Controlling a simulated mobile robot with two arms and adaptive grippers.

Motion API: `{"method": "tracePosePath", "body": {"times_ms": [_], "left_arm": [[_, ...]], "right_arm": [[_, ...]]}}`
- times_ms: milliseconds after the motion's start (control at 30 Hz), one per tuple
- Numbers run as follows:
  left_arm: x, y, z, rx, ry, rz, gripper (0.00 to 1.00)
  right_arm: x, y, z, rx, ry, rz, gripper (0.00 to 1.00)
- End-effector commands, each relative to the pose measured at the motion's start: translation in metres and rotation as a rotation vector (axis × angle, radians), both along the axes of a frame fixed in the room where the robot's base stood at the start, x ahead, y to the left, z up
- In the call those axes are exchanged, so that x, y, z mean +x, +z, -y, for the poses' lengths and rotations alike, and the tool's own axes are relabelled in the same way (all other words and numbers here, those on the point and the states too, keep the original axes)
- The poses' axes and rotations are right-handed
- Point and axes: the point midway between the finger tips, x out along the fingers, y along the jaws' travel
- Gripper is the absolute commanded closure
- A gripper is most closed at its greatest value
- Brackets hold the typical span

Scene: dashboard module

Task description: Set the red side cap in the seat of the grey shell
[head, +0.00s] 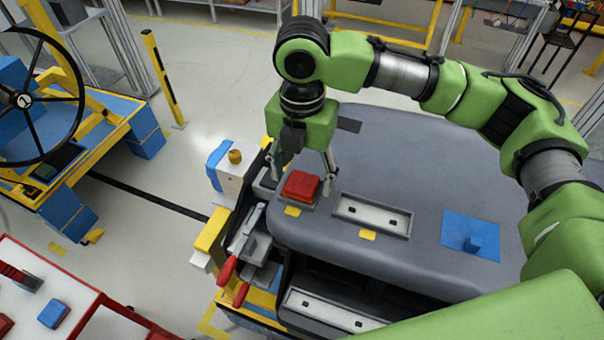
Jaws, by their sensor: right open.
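The red side cap (301,185) lies at the left end of the grey shell (400,160), behind a small yellow tag. It appears to sit in the seat there; the seat's floor is hidden under it, and I cannot tell if it is fully down. My right gripper (303,177) is above the cap with its fingers spread, one on the left side and one on the right. Whether the fingers touch the cap is not clear. My left gripper is not in view.
An empty grey recess (372,216) and a blue plate with a raised block (470,237) are on the shell to the right. A red-handled clamp (239,262) stands at the shell's left edge. A white table (60,285) holds red and blue pieces.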

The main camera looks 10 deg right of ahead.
Motion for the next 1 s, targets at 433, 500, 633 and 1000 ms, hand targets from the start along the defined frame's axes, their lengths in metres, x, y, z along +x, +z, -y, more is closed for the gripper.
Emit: {"method": "tracePosePath", "body": {"times_ms": [433, 500, 633, 1000], "left_arm": [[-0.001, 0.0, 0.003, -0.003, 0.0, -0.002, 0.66], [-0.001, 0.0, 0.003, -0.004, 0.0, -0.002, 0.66], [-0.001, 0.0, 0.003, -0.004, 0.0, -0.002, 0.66], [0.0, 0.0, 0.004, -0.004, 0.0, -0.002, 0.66]], "right_arm": [[0.001, 0.084, -0.001, 0.003, 0.0, 0.004, 0.4], [0.001, 0.096, -0.001, 0.002, 0.001, 0.003, 0.4], [0.0, 0.111, -0.001, 0.002, 0.001, 0.003, 0.4], [0.0, 0.117, -0.001, 0.0, 0.001, 0.0, 0.4]]}}
